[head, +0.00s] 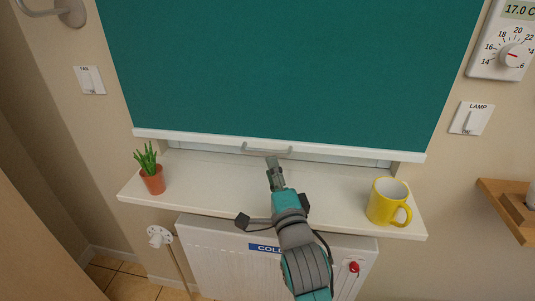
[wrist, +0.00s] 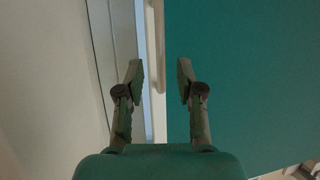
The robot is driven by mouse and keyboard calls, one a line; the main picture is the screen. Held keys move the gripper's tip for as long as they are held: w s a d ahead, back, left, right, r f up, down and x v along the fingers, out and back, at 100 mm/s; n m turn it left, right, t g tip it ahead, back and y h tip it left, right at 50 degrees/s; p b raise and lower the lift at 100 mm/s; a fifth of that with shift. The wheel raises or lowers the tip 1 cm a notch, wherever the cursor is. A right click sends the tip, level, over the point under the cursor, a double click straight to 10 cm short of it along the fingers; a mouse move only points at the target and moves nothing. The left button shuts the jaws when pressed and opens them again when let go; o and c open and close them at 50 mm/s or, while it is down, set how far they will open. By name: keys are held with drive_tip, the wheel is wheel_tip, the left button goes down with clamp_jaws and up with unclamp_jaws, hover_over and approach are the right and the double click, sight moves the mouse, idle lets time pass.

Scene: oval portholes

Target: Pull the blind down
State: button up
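The teal blind (head: 290,70) hangs over the window with its white bottom rail (head: 190,139) a little above the sill. A small grey pull handle (head: 267,149) sits at the middle of the rail. My gripper (head: 272,164) is just below and in front of the handle. In the wrist view, my gripper (wrist: 160,70) is open, its fingers apart, with the pale edge of the blind (wrist: 240,80) lying between and beyond them. I cannot tell whether the fingers touch the handle.
A potted plant (head: 152,180) stands at the left of the sill (head: 225,190), and a yellow mug (head: 385,203) at the right. A white radiator (head: 215,245) is below. A lamp switch (head: 470,119) and a thermostat (head: 500,45) are on the right wall. A wooden shelf (head: 500,195) juts out at right.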

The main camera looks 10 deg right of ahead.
sight(268, 154)
drive_tip(key=shift+x, duration=3)
clamp_jaws()
